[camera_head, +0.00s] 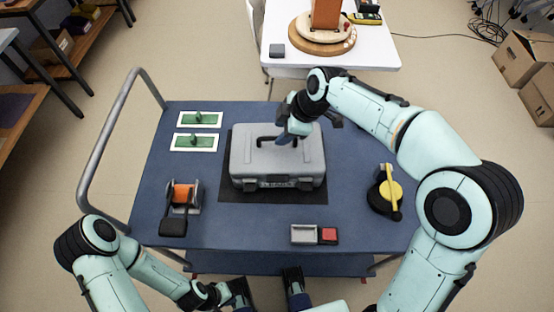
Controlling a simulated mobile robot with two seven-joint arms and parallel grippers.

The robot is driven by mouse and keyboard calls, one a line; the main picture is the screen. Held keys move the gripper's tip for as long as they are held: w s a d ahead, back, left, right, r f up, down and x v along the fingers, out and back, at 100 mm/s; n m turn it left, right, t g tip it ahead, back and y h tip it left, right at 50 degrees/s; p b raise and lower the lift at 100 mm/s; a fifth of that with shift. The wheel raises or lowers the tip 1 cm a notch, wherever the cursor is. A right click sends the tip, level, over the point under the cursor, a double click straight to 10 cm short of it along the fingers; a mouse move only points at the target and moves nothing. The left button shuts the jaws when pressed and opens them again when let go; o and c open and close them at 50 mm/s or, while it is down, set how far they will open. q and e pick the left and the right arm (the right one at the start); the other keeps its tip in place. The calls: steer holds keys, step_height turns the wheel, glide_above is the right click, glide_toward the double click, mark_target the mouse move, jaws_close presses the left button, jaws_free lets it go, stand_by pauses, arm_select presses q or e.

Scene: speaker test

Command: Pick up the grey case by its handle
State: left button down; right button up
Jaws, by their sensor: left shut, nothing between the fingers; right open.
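The grey case (250,172) lies flat on a dark mat (230,193) in the middle of the blue cart top. Its dark handle (266,141) shows on the upper face, partly hidden by my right gripper. My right gripper (287,138) is open over the case, at the right end of the handle. I cannot tell whether its fingers touch the handle or sit around it. My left gripper (240,292) is shut and empty, low at the cart's near edge, well apart from the case.
Two green plates (205,119) (203,142), an orange reel (182,195), a grey and red tray (304,234) and a yellow-black tool (390,189) surround the case on the cart (240,221). A metal rail (98,165) bounds the left. A white table (365,54) stands behind.

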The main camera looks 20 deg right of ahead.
steer(key=x, duration=0.5)
steer(key=shift+s+d+f+b, duration=0.15)
steer(key=shift+s+d+b, duration=0.05)
steer(key=shift+s+b, duration=0.1)
jaws_close()
steer(key=shift+s+f, duration=0.1)
steer(key=shift+f, duration=0.05)
stand_by(0.8)
